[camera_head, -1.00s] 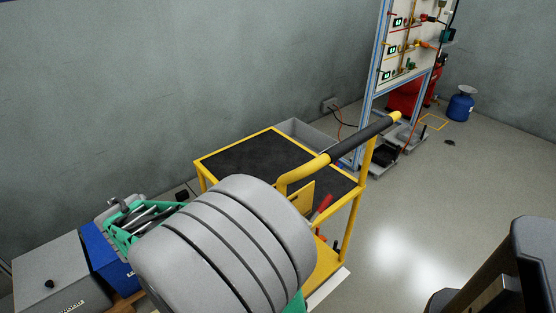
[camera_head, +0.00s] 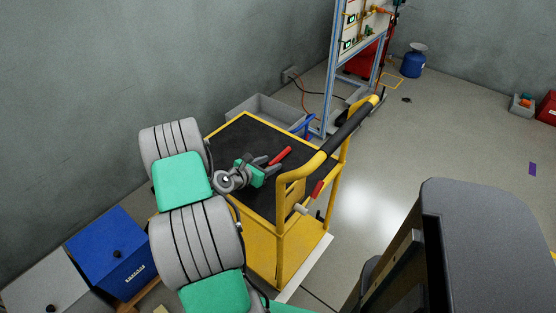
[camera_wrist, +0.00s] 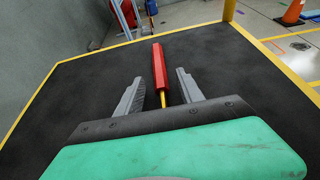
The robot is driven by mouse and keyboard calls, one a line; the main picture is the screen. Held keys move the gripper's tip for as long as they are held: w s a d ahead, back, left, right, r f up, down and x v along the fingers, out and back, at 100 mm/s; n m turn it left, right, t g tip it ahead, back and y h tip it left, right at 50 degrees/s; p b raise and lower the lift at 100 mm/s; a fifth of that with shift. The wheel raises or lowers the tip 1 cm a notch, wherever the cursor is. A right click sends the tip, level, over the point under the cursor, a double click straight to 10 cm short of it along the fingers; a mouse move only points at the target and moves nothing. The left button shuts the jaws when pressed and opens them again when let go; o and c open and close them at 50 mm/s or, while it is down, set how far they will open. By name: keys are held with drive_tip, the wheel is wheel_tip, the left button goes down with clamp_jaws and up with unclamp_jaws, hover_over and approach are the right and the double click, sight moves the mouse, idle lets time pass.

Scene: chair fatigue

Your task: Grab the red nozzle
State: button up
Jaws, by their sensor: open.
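The red nozzle (camera_head: 280,156) lies on the black top of the yellow cart (camera_head: 233,129). In the wrist view the red nozzle (camera_wrist: 159,68) points away from me, with a thin yellow tip (camera_wrist: 162,99) toward my palm. My gripper (camera_head: 262,166) is low over the cart top, just short of the nozzle. In the wrist view my gripper (camera_wrist: 155,80) is open, one finger on each side of the nozzle's near end, with gaps on both sides. The fingers do not touch it. Most of the red body extends beyond the fingertips.
The cart's raised handle (camera_head: 345,135) stands to the right of my arm. A grey bin (camera_head: 265,108) is behind the cart. A blue box (camera_head: 112,255) stands at lower left. A framed panel (camera_head: 345,60) stands at the back. The cart top around the nozzle is clear.

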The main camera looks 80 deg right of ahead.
drive_tip(key=shift+s+d, duration=0.1)
drive_tip(key=shift+c, duration=0.4)
clamp_jaws()
